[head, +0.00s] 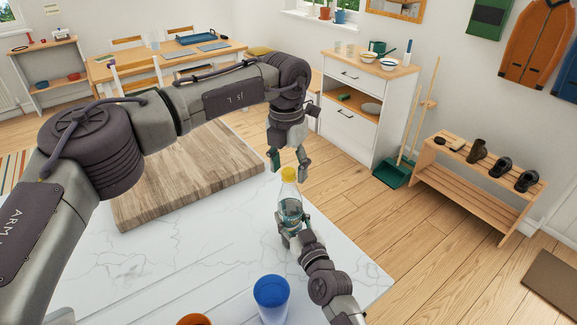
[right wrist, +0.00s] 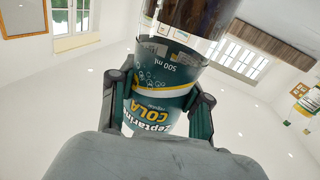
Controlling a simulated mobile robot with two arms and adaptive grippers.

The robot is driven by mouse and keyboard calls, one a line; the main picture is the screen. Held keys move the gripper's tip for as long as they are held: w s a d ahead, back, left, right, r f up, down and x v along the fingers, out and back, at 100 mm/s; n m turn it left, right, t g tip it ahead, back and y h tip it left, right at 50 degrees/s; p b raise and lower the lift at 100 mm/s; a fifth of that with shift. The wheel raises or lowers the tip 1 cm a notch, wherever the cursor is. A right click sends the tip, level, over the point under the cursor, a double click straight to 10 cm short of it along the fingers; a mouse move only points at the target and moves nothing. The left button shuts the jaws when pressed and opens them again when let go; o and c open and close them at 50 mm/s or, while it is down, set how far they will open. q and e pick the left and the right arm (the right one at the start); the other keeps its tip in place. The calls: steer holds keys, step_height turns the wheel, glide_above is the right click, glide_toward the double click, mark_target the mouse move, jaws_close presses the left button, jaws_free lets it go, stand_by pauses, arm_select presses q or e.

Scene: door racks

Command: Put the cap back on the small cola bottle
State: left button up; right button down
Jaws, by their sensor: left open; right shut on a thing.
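My right gripper (head: 292,232) is shut around the bottle's lower body, with a finger on each side of the label in the wrist view. My left gripper (head: 290,164) is open, pointing down just above the cap, its fingers apart.
A wooden board (head: 190,180) lies left of the bottle. A blue cup (head: 271,296) stands in front, with an orange rim (head: 194,320) at the bottom edge. The counter between board and cup is clear. A white cabinet (head: 347,120) and shoe rack (head: 470,190) stand beyond.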

arm_select(q)
step_height(320, 180, up, 12)
steer(key=shift+s+a, duration=0.15)
stand_by(0.3)
arm_select(e)
steer(key=shift+c, duration=2.2)
jaws_free()
steer(key=v, duration=1.2)
steer(key=shift+w, duration=0.1)
arm_select(q)
steer(key=shift+f, duration=0.1)
arm_select(e)
steer(key=shift+f, duration=0.1)
